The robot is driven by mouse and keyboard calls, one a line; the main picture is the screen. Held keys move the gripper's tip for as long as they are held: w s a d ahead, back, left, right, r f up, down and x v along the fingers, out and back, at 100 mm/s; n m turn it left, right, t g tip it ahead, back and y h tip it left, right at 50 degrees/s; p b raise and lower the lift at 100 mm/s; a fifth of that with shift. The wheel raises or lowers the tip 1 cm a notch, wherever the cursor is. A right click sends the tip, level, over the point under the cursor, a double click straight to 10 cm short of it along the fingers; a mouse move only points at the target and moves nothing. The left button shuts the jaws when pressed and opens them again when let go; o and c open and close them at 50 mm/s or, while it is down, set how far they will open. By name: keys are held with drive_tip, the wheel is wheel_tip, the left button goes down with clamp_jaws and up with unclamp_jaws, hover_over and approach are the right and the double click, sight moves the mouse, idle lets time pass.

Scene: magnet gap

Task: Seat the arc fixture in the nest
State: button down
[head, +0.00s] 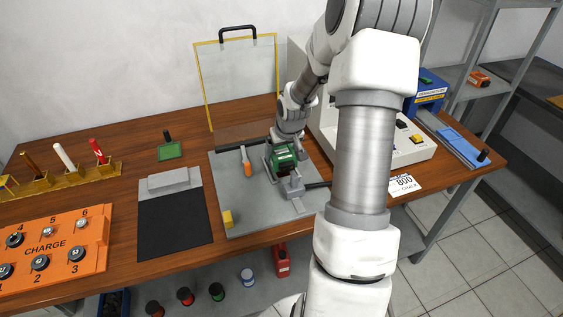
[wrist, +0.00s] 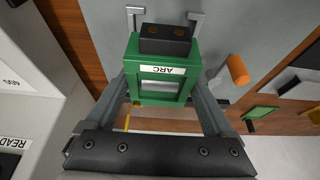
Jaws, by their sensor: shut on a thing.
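The arc fixture (wrist: 131,70) is a green box with a white ARC label and a dark block at one end. My gripper (wrist: 160,85) is shut on it, one finger along each side, in the wrist view. In the head view the green fixture (head: 285,150) is under my gripper (head: 283,156), over the grey plate (head: 236,198). Grey metal brackets (wrist: 196,17) show just past the fixture's dark end; they may be part of the nest. A grey block (head: 293,186) stands in front of the fixture. I cannot tell whether the fixture touches the plate; its underside is hidden.
A clear yellow-edged screen (head: 238,85) stands behind. A pale machine (head: 412,148) stands close on the right. The plate's left part is mostly clear.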

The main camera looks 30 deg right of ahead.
drive_tip(key=shift+f, duration=1.65)
drive_tip(key=shift+b, duration=0.3)
drive_tip(key=shift+f, duration=0.15)
unclamp_jaws()
drive_tip(key=shift+s+r, duration=0.1)
drive_tip(key=shift+r, duration=0.3)
drive_tip(key=p+v, duration=0.3)
drive_tip(key=v, duration=0.8)
drive_tip(key=shift+s+r, duration=0.1)
drive_tip(key=shift+r, duration=0.15)
drive_tip(key=shift+a, duration=0.1)
